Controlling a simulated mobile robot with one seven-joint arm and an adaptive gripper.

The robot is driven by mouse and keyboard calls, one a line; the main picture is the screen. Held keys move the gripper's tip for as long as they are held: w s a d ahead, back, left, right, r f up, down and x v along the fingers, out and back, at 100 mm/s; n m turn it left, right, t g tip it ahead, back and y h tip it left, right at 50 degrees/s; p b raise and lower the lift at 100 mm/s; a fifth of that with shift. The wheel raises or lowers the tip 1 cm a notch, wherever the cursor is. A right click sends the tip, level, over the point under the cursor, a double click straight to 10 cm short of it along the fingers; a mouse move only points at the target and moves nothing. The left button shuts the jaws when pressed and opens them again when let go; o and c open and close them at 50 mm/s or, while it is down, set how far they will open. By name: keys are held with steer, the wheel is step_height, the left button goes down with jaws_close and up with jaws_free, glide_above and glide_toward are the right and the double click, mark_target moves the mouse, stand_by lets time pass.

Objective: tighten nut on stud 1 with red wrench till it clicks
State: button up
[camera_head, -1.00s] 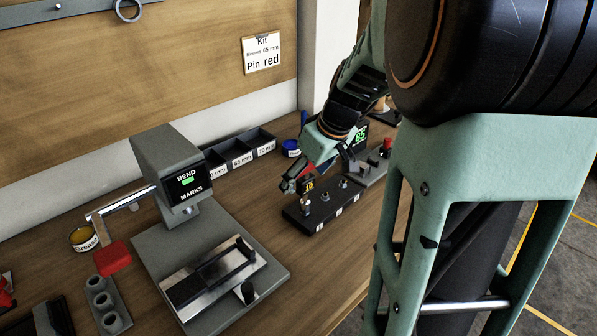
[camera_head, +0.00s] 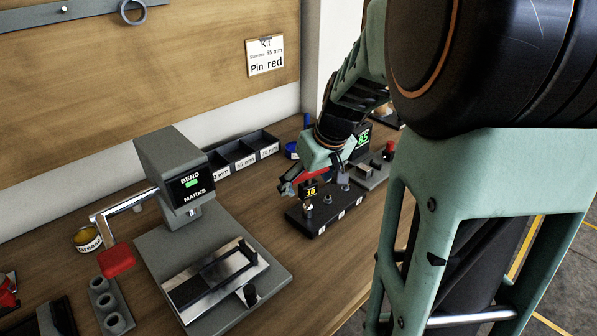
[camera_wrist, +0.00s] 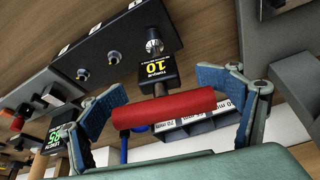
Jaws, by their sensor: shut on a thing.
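My gripper (camera_wrist: 163,105) is shut on the red handle of the red wrench (camera_wrist: 180,105). In the wrist view the handle lies across between the two blue-padded fingers. The wrench's dark head (camera_wrist: 150,74) shows "TORQUE 10" and points at the end stud with a nut (camera_wrist: 153,46); I cannot tell whether it is seated on it. The black stud block (camera_wrist: 115,35) carries two more studs. In the head view my gripper (camera_head: 303,180) is over the block (camera_head: 322,223), with the wrench display (camera_head: 311,191) behind the near-left stud (camera_head: 308,210). The stud labels are too small to read.
A grey bend machine (camera_head: 170,170) stands left of the block. Labelled bins (camera_head: 245,150) line the wall. A grey fixture with a green "85" display (camera_head: 363,142) stands behind. Bare wood lies between machine and block.

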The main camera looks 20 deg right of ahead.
steer(key=shift+r+m+h+p, duration=0.1)
steer(key=shift+m+h+p, duration=0.3)
steer(key=shift+m+p, duration=0.45)
steer(key=shift+m, duration=0.25)
steer(key=shift+m+h+p, duration=0.3)
steer(key=shift+m+p, duration=0.2)
steer(key=shift+m, duration=0.5)
steer(key=shift+d+f+n+b, duration=0.1)
steer(key=shift+f+n+b, duration=0.1)
steer(key=shift+n+b, duration=0.5)
steer(key=shift+w+r+n+y+b, duration=0.1)
steer(key=shift+n+y+b, duration=0.5)
steer(key=shift+n, duration=0.5)
steer(key=shift+r+p, duration=1.9)
steer(key=shift+r, duration=0.7)
